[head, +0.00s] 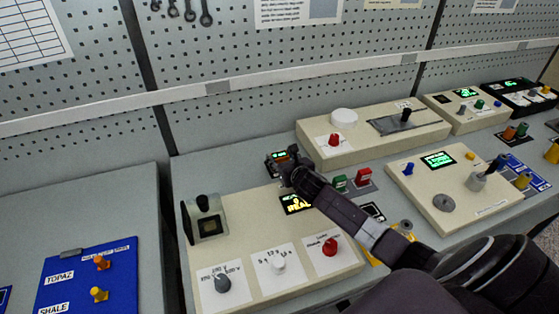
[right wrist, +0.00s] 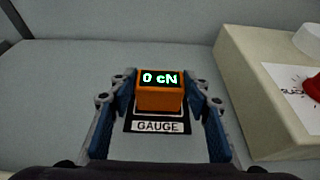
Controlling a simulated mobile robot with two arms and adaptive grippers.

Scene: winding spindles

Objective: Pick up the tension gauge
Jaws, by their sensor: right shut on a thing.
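The tension gauge is a small orange box (right wrist: 160,98) with a lit display reading "0 cN". In the right wrist view it sits between the two blue-padded fingers of my right gripper (right wrist: 160,88), which is shut on it. A dark mat with the label "GAUGE" (right wrist: 157,126) lies directly below it; I cannot tell whether the box touches the mat. In the head view the gauge (head: 280,155) shows partly past my right gripper (head: 283,163), which hides the rest. My left gripper is not in view.
A cream console with knobs (head: 345,262) is just in front of the gauge. Another cream console with a red knob (head: 385,143) stands close on the right. A pegboard wall (head: 290,60) rises behind.

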